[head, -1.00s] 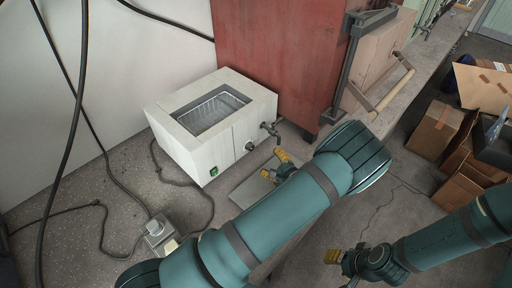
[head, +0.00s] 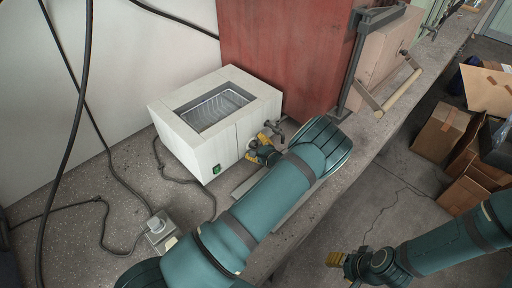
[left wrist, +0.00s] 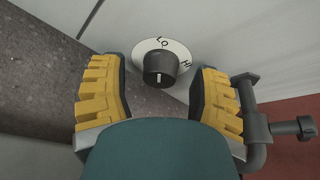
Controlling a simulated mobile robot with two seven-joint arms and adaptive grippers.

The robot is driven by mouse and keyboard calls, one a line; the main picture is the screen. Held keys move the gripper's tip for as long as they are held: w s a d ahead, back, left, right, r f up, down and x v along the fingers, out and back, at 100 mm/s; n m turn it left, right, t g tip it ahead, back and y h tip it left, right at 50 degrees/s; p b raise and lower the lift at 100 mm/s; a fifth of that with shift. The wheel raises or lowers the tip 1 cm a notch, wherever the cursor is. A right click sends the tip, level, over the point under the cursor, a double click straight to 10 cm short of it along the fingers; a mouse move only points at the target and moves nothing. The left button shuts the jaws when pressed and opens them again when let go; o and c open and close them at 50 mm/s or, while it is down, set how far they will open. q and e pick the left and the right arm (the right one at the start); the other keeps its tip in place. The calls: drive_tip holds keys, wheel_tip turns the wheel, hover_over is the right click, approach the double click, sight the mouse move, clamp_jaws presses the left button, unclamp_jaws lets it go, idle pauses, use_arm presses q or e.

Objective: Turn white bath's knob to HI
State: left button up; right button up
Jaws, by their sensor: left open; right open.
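The white bath (head: 205,150) stands on the bench in the head view, with an open basin on top. Its dark knob (left wrist: 160,68) shows in the left wrist view on a white dial marked LO and HI. A pale mark on the knob's face points toward the bottom of the picture, away from both labels. My left gripper (head: 263,144) is open at the bath's front, hiding the knob in the head view. Its yellow fingers (left wrist: 160,82) stand on either side of the knob, with gaps visible. My right gripper (head: 345,268) is open and empty, away from the bath.
A metal tap (head: 278,127) on the bath's front is close to my left gripper; its pipe shows beside a finger in the wrist view (left wrist: 257,130). A green switch (head: 217,169) is lower left. A red panel (head: 275,60) stands behind; cables and a socket (head: 157,228) lie left.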

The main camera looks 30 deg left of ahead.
use_arm(q)
drive_tip(key=shift+c, duration=0.4)
clamp_jaws()
drive_tip(key=m+g, duration=0.2)
drive_tip(key=shift+m, duration=0.4)
drive_tip(key=m+g+y+b, duration=0.1)
drive_tip(key=m+g, duration=0.1)
drive_tip(key=m, duration=0.1)
drive_tip(key=shift+w, duration=0.1)
drive_tip(key=m+g+b, duration=0.1)
drive_tip(key=m, duration=0.2)
drive_tip(key=shift+g+y, duration=0.4)
drive_tip(key=shift+m+g+y+b, duration=0.65)
drive_tip(key=shift+m+b, duration=0.6)
drive_tip(key=shift+m, duration=0.65)
